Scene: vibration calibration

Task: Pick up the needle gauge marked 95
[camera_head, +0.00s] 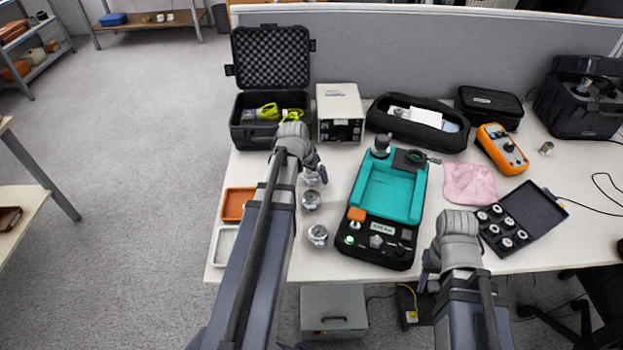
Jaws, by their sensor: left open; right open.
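Several small round silver gauges stand on the white table in a column left of the teal calibration unit (388,190). One gauge (318,235) is nearest the front edge, another gauge (311,200) is behind it, and a third gauge (310,177) is partly hidden by my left gripper. Their markings are too small to read, so I cannot tell which is marked 95. My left gripper (321,174) is open, close above or beside the third gauge. My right gripper (424,284) is open and empty near the table's front edge, right of the teal unit.
An orange tray (236,204) and a white tray (224,246) lie at left, partly behind my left arm. An open black case (242,134), a beige box (340,104) and a black pouch (446,137) stand behind. A pink cloth (470,184) and weight case (541,209) lie right.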

